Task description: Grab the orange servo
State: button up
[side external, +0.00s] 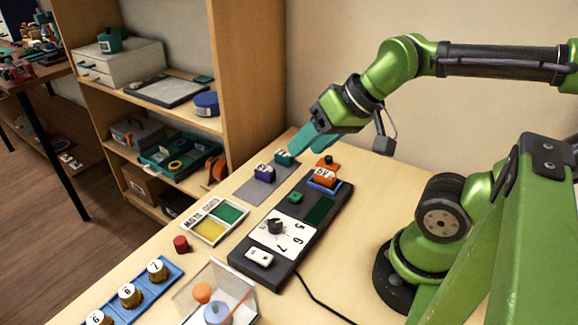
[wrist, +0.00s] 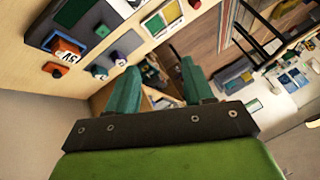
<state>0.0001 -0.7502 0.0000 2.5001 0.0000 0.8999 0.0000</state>
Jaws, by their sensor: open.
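The orange servo (side external: 324,177) sits at the far end of the black panel (side external: 322,222), with a white label on its front. In the wrist view the orange servo (wrist: 66,52) is at the upper left, left of the fingers. My gripper (side external: 301,143) has two teal fingers and hangs up and to the left of the servo in the side view. In the wrist view my gripper (wrist: 160,68) shows its fingers apart with nothing held between them.
A purple block (side external: 264,171) and a teal block (side external: 284,157) stand on a grey mat (side external: 257,192) left of the panel. The panel carries a dial (side external: 277,228). A tray with green and yellow cards (side external: 230,213) lies nearer. Shelves (side external: 253,75) stand behind.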

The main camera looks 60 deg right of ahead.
jog(key=shift+o, duration=0.8)
jog(key=n+g+h, duration=0.2)
jog(key=n+g, duration=0.2)
jog(key=g, duration=0.2)
send_over(326, 173)
jog(key=s, duration=0.1)
notch_tip(326, 173, down, 14)
jog(key=shift+s+f, duration=0.15)
jog(key=shift+w+a+f, duration=0.1)
jog(key=shift+w+f, duration=0.1)
jog(key=shift+f, duration=0.7)
jog(key=shift+w+d+f, duration=0.1)
jog(key=shift+w+f, duration=0.05)
jog(key=shift+f, duration=0.75)
jog(key=shift+w+a+f, duration=0.1)
jog(key=shift+w+f, duration=0.1)
jog(key=shift+f, duration=0.7)
jog(key=shift+c, duration=0.2)
